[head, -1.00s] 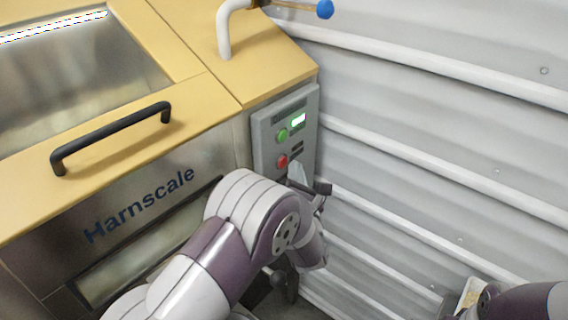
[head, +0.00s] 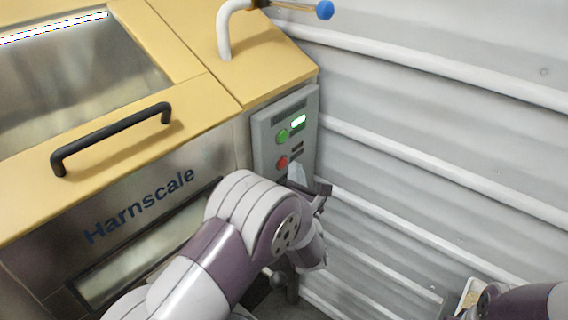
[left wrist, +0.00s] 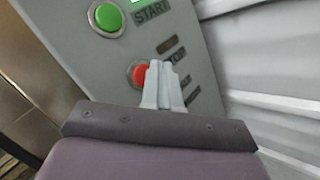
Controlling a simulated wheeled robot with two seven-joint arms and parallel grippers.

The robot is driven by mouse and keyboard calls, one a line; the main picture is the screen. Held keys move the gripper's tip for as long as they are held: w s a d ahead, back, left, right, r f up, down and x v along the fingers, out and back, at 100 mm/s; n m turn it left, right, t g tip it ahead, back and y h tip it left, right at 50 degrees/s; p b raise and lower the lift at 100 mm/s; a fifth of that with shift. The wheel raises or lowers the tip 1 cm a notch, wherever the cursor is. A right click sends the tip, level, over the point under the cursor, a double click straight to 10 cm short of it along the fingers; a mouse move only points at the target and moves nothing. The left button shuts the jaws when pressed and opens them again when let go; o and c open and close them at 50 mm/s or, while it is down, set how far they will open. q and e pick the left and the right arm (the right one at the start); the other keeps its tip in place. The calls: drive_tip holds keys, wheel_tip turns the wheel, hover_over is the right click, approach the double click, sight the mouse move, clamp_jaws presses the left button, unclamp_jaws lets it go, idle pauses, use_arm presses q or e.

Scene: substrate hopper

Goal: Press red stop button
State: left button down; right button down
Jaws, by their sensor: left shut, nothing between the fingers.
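The red stop button (head: 282,162) sits low on a grey control panel (head: 261,136) on the machine's right front. In the left wrist view the red button (left wrist: 138,73) shows partly behind the fingertips, beside the STOP label. My left gripper (head: 296,172) is shut and empty, its fingers pointing at the panel just below and right of the button. In the left wrist view its closed fingertips (left wrist: 161,68) overlap the button's right edge. Whether they touch it cannot be told. My right arm shows at the lower right; its gripper fingers are not clearly visible.
A green start button (head: 282,135) and a lit green display (head: 298,121) sit above the red one. A black handle (head: 110,138) is on the yellow lid. A white pipe (head: 223,35) with a blue-knobbed lever (head: 324,10) stands above. A ribbed grey wall (head: 430,130) is close on the right.

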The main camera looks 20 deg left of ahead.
idle(0.8)
use_arm(q)
drive_tip(key=shift+w+a+b, duration=0.15)
drive_tip(key=shift+a+b, duration=0.25)
drive_tip(key=shift+b, duration=0.1)
drive_tip(key=shift+w+a+b, duration=0.15)
drive_tip(key=shift+a+b, duration=0.2)
drive_tip(key=shift+a, duration=0.05)
idle(0.5)
drive_tip(key=shift+d, duration=0.1)
drive_tip(key=shift+s+d+b, duration=0.3)
drive_tip(key=shift+d+b, duration=0.1)
drive_tip(key=shift+d, duration=0.3)
